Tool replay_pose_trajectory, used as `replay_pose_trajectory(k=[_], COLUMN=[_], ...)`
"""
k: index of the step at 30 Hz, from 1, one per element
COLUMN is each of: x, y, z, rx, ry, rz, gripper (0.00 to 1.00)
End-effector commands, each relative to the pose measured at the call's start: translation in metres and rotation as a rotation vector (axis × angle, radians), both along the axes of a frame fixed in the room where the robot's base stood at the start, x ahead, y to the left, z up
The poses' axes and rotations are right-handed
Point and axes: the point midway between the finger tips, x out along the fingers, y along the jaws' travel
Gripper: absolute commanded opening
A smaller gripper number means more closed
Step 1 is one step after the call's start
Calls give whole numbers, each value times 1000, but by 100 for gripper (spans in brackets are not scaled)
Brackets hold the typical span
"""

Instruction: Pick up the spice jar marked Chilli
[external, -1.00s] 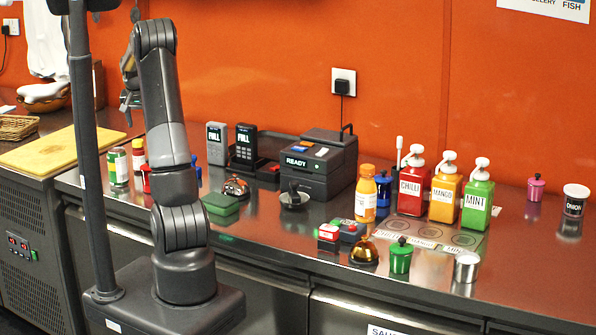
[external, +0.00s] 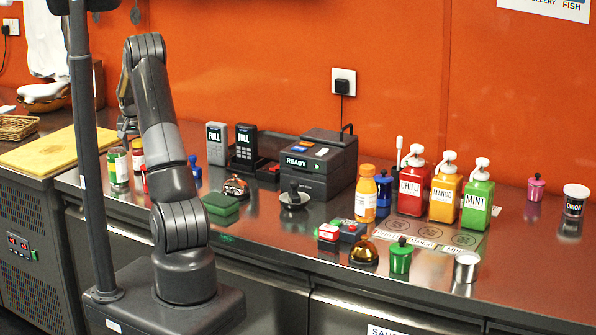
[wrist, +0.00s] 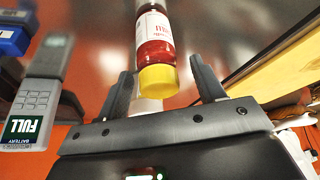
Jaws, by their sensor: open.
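A spice jar with a yellow cap and red contents (wrist: 155,42) shows in the wrist view. Its pale label has red lettering too small and tilted to read surely. In the external view the jar (external: 138,152) stands on the counter beside a green-and-white can, partly hidden by my arm. My gripper (wrist: 164,73) is open in the wrist view. The yellow cap lies between its two fingertips, with a gap on each side. In the external view my gripper (external: 127,130) is just above and left of the jar, partly hidden by my arm.
The green-and-white can (external: 118,168) stands just left of the jar. A grey handset (external: 216,143) is to the right, also at left in the wrist view (wrist: 35,105). A wooden board (external: 60,148) lies at left. A green box (external: 221,203) lies nearer the front.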

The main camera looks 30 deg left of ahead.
Motion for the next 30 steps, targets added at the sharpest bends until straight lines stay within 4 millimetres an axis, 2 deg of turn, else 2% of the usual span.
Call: replay_pose_trajectory(k=[3, 10, 27, 30], x=[3, 3, 3, 3], y=[2, 2, 2, 2], z=[-8, -8, -8, -8], rx=[1, 1, 1, 2], ry=[-1, -1, 0, -1], rz=[0, 0, 0, 0], gripper=[62, 62, 16, 12])
